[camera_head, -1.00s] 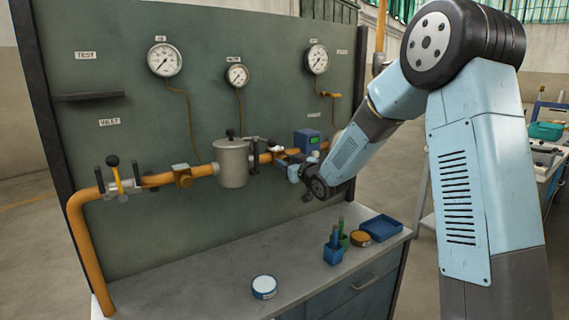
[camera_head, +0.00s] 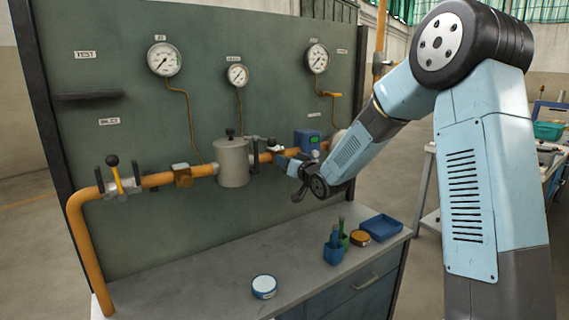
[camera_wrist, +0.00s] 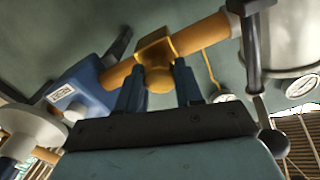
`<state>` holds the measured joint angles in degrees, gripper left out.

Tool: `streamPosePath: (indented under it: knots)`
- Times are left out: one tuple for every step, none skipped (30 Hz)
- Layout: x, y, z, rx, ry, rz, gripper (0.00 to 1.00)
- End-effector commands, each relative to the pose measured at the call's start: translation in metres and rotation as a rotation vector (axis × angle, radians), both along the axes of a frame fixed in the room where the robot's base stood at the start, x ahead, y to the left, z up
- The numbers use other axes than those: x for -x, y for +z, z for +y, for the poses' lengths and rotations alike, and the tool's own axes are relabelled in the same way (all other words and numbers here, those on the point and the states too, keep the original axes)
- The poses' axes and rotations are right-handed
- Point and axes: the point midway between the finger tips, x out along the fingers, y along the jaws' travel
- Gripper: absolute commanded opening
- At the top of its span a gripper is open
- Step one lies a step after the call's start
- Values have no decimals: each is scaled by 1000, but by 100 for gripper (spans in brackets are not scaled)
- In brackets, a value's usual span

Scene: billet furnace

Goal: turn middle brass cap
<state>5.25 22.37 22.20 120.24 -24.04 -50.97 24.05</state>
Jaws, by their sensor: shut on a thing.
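A brass cap (camera_wrist: 158,77) sits under a brass fitting (camera_wrist: 154,50) on the orange pipe in the wrist view. The two blue fingers of my gripper (camera_wrist: 159,86) stand on either side of the cap and are shut on it. In the head view my gripper (camera_head: 285,165) is at the pipe, just right of the grey cylindrical pot, and hides the cap there. Another brass fitting (camera_head: 182,175) shows on the pipe left of the pot.
The grey pot (camera_head: 232,163) and a lever (camera_wrist: 256,45) are close to my gripper. A blue box (camera_head: 306,142) is on its other side. Below, the bench holds a white-lidded tin (camera_head: 264,286), a blue cup (camera_head: 333,252) and a blue tray (camera_head: 381,228).

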Motion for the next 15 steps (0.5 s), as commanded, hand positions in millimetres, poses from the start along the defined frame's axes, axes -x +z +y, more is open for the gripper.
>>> streamPosePath:
  knots:
    - [1,-2,0,-35,1,27,5]
    - [1,-2,0,-58,1,43,5]
    - [1,-2,0,-89,1,65,5]
    - [1,-2,0,-112,1,80,5]
    - [1,-2,0,-136,1,97,5]
    - [1,-2,0,-167,1,117,5]
    - [1,-2,0,-190,0,133,5]
    - [1,-2,0,-213,1,150,5]
    - [1,-3,0,-242,1,170,5]
    - [1,-3,0,-264,1,185,5]
    - [1,-3,-1,-284,0,199,5]
    - [1,-3,-1,-312,0,217,5]
    - [1,-3,-1,-331,0,232,5]
    - [1,-3,0,-350,0,244,5]
    - [1,-3,-1,-373,0,260,5]
